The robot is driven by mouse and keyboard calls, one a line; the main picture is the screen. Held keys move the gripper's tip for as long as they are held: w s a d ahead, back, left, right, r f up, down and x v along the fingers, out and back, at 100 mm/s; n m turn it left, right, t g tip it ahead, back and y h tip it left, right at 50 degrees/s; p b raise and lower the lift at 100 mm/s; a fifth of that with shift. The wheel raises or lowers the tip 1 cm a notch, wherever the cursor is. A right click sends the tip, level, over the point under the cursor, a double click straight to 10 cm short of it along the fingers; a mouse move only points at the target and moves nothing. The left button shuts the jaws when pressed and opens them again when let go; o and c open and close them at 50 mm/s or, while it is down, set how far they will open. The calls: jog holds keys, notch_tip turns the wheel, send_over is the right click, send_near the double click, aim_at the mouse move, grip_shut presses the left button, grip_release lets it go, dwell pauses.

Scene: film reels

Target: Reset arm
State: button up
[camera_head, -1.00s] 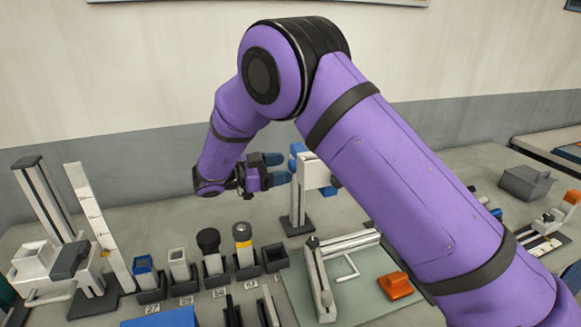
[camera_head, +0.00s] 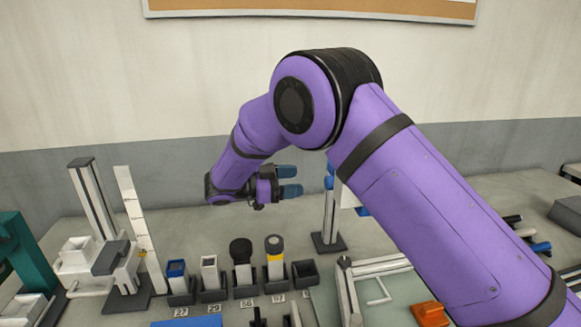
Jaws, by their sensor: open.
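My gripper (camera_head: 290,181) is at the end of my purple arm, in the middle of the head view. Its two blue-tipped fingers point to the right, one above the other, with a gap between them. It is open and nothing shows between the fingers. It is above the bench, left of and apart from a white and blue stand (camera_head: 329,215). My forearm hides part of that stand and much of the bench's right side.
Numbered dark holders (camera_head: 243,286) stand in a row below my gripper, one with a yellow-banded item (camera_head: 274,257). A white upright device (camera_head: 92,200) and a ruler-like strip (camera_head: 137,222) stand at left. An orange block (camera_head: 430,314) lies on a mat at lower right.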

jog(key=w+d+r+n+t+y, duration=0.2)
jog(key=w+d+r+t+y, duration=0.15)
jog(key=r, duration=0.35)
jog(key=w+d+r+n+t+y, duration=0.2)
jog(key=d+r+t+y, duration=0.25)
jog(key=r, duration=0.25)
jog(key=w+d+r+n+t+y, duration=0.2)
jog(key=w+d+r+t+y, duration=0.15)
jog(key=r, duration=0.35)
jog(key=s+d+r+n+y, duration=0.3)
jog(key=s+d+r+y, duration=0.1)
jog(key=r, duration=0.2)
jog(key=s+d+n+g+y, duration=0.2)
jog(key=s+d+n+y, duration=0.15)
jog(key=s, duration=0.45)
jog(key=s+d+n+g+y, duration=0.15)
jog(key=s+n, duration=0.25)
jog(key=s, duration=0.5)
jog(key=s+d+f+g+h, duration=0.1)
jog(key=s+d+f+g, duration=0.2)
jog(key=s, duration=0.8)
jog(key=s+d+f+n+g+h, duration=0.1)
jog(key=s+d+f+g+h, duration=0.1)
jog(key=s+d+f, duration=0.5)
jog(key=s+g, duration=0.1)
jog(key=s, duration=0.4)
jog(key=shift+s+d+g, duration=0.15)
jog(key=shift+s+g, duration=0.15)
jog(key=shift+g, duration=0.1)
